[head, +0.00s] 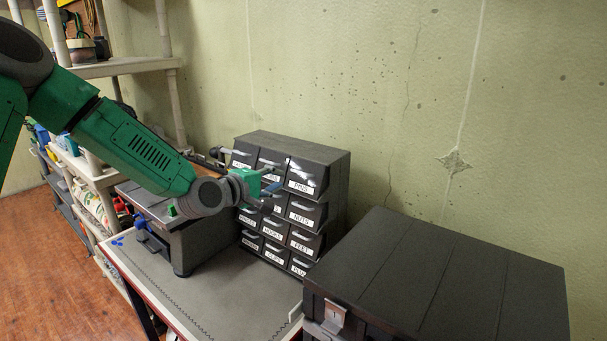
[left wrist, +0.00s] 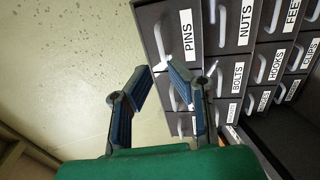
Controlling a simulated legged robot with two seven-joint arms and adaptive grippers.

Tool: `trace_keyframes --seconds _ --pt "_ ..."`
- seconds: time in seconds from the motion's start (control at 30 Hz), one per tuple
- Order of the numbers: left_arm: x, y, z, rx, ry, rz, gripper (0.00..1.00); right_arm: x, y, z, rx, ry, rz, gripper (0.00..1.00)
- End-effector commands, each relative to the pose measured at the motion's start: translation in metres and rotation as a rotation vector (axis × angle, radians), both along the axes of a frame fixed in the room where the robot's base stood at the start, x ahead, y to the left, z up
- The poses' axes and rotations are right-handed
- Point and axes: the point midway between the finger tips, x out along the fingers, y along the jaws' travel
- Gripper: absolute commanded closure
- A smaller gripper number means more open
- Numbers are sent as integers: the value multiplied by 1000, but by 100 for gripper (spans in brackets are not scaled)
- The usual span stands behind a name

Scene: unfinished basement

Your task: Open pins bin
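The pins bin (head: 307,180) is the top right drawer of a dark grey drawer cabinet (head: 328,168). Its label and grey handle face out, and it looks closed. In the left wrist view the PINS drawer (left wrist: 178,62) is at upper middle, with its label turned sideways. My left gripper (head: 274,185) is in front of the cabinet's upper rows, just left of the pins bin, and hides part of the middle drawers. In the left wrist view its two blue-padded fingers (left wrist: 163,78) are apart with nothing held between them. I cannot tell whether a finger touches the drawer. My right gripper is not in view.
Several other labelled drawers, such as NUTS (head: 302,215), sit below and beside the pins bin. A large dark case (head: 450,280) stands at the front right. A grey machine (head: 175,235) stands left of the cabinet. The grey bench top (head: 225,300) in front is mostly clear.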

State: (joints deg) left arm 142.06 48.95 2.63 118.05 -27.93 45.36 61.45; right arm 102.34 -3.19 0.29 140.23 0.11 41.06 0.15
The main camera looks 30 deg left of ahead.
Motion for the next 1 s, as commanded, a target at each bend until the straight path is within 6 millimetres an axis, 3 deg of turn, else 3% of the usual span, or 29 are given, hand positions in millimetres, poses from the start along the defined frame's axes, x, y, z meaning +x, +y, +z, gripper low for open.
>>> trace_keyframes --seconds 0.2,0.73,0.87,1.0 --pt "-11 0 2 0 0 -1 84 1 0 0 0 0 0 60" --pt "-12 -5 -1 14 12 -7 84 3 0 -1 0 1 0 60" --pt "-24 -22 -38 102 104 -57 84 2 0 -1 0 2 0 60" --pt "-64 -62 -115 305 300 -191 84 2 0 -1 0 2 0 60"
